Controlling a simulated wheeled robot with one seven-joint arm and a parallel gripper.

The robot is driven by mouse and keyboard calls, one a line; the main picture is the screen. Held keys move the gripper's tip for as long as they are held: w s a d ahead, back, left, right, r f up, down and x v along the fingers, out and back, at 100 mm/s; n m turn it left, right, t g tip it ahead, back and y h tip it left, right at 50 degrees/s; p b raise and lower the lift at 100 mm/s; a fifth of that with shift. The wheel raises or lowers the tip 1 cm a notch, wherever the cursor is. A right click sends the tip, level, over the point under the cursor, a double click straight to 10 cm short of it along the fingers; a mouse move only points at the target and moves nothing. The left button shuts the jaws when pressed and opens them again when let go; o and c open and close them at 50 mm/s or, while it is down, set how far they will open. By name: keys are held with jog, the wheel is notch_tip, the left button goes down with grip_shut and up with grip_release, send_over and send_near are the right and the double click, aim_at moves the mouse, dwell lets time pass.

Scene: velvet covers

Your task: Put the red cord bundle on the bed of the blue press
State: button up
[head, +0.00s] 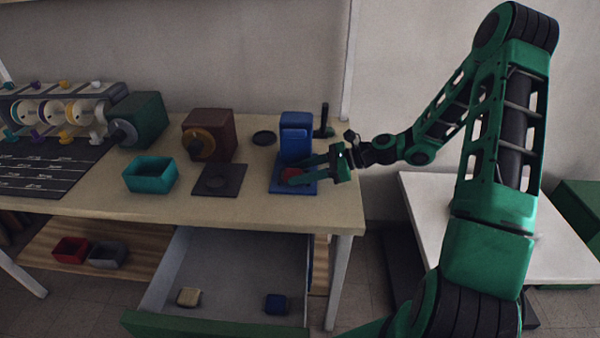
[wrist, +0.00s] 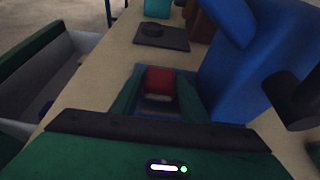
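The red cord bundle (head: 291,173) is at the bed (head: 280,189) of the blue press (head: 296,138), at the right end of the bench. In the wrist view the bundle (wrist: 160,82) shows between my fingers, over the blue bed. Whether it rests fully on the bed is hard to see. My gripper (head: 293,174) reaches in from the right, low over the bed, with one finger on each side of the bundle. I cannot tell whether the fingers press on it or stand slightly apart.
An open drawer (head: 225,270) below holds a beige and a blue bundle.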

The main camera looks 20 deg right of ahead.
jog(key=shift+o, duration=0.9)
jog(key=shift+s+f, duration=0.15)
jog(key=shift+f, duration=0.15)
jog(key=shift+d, duration=0.1)
